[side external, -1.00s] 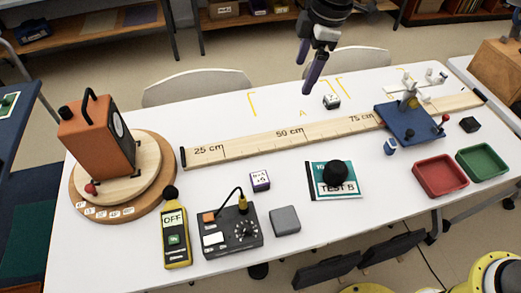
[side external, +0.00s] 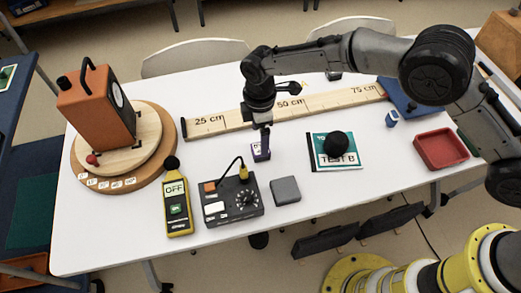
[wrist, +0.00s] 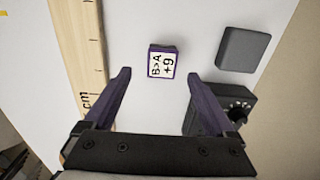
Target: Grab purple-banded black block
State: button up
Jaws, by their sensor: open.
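The purple-banded block (side external: 261,151) stands on the white table between the ruler board and the control box. In the wrist view the block (wrist: 165,61) shows a white label reading "B>A +9", a purple border and a dark side. My gripper (wrist: 158,75) is open and empty, its purple fingers spread on either side of the block's place in that view, with the block slightly beyond the tips. In the side view my gripper (side external: 264,132) hangs just above the block and its fingers overlap the block's far edge. I cannot tell the exact height.
The wooden ruler board (side external: 225,118) lies behind the block. A control box (side external: 232,203) with a cable, a grey block (side external: 286,190) and a yellow meter (side external: 177,205) stand nearer the front. A booklet with a black ball (side external: 335,142) lies to the right.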

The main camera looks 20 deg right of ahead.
jog(key=shift+s+f, duration=0.15)
jog(key=shift+f, duration=2.85)
jog(key=shift+c, duration=0.2)
grip_shut()
